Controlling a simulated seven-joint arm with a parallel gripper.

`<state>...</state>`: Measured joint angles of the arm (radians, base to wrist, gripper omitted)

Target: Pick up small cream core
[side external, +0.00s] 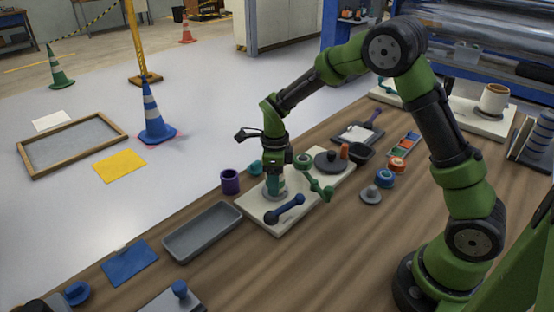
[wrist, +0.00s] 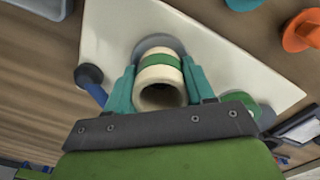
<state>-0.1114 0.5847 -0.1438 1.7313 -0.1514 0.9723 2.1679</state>
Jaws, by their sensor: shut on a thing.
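The small cream core (wrist: 158,82) is a hollow cream cylinder with a green band, seen in the wrist view between two teal fingers. My gripper (wrist: 160,90) is shut on it, one finger on each side. In the side external view my gripper (side external: 275,186) points down over the cream board (side external: 253,222), and the core is mostly hidden by the fingers there. A grey round base (wrist: 158,42) shows just beyond the core in the wrist view. I cannot tell whether the core still touches it.
A blue dumbbell-shaped tool (side external: 285,209) and a green one (side external: 318,187) lie close by on the board. A dark disc with a knob (side external: 332,162) is behind. A grey tray (side external: 202,232) and a purple cup (side external: 230,181) stand to the left. Bare wood lies at the front right.

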